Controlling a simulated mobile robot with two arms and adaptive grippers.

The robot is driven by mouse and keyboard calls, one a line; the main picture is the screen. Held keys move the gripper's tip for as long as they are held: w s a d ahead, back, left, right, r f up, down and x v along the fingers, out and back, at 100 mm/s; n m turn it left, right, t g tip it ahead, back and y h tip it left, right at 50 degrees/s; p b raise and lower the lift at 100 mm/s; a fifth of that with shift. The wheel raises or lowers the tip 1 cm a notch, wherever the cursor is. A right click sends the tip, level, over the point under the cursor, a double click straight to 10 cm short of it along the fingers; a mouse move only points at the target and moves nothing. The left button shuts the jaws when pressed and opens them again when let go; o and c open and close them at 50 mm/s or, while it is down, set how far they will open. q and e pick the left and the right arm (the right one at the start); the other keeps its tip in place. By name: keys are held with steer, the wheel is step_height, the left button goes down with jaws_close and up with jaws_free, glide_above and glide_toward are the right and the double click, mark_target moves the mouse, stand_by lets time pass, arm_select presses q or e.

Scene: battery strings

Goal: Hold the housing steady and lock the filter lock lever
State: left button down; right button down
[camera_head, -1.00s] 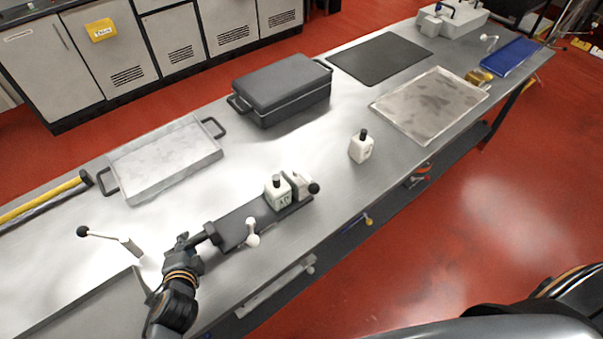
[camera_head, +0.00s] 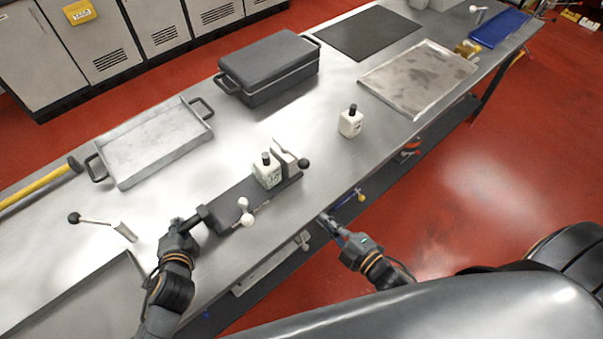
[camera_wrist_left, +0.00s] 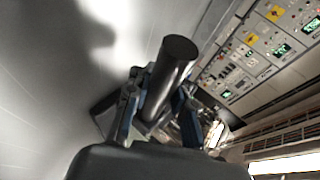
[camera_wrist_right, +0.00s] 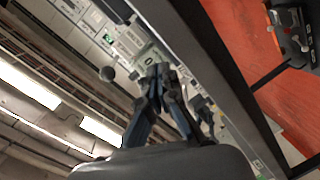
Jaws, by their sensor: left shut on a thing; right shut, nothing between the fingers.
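The housing (camera_head: 226,203) is a long dark block on the bench, with a white bottle-like block (camera_head: 267,172) at its far end. Beside that block is a white piece with a black ball knob (camera_head: 303,163). A white lever (camera_head: 245,212) with a round end stands at the housing's front side. I cannot tell which is the filter lock lever. My left gripper (camera_head: 188,223) is shut on the dark handle at the housing's left end; the left wrist view shows this handle (camera_wrist_left: 172,72) as a black cylinder between the fingers. My right gripper (camera_head: 326,218) is shut and empty by the bench's front edge, right of the housing.
A white bottle (camera_head: 350,122) stands to the right of the housing. A metal tray (camera_head: 150,146), a dark lidded box (camera_head: 268,72) and a flat tray (camera_head: 418,80) lie further back.

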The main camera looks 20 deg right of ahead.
arm_select(q)
steer(key=shift+s+f, duration=0.15)
steer(key=shift+f, duration=0.15)
arm_select(e)
step_height(320, 180, up, 10)
steer(key=a+n+t+y, duration=0.1)
steer(key=a+n+y, duration=0.2)
steer(key=n, duration=0.1)
arm_select(q)
steer(key=shift+a, duration=0.1)
steer(key=shift+r, duration=0.15)
arm_select(e)
steer(key=w, duration=0.9)
steer(key=shift+w+a+f, duration=0.2)
steer(key=shift+w+a, duration=0.05)
steer(key=shift+w, duration=0.05)
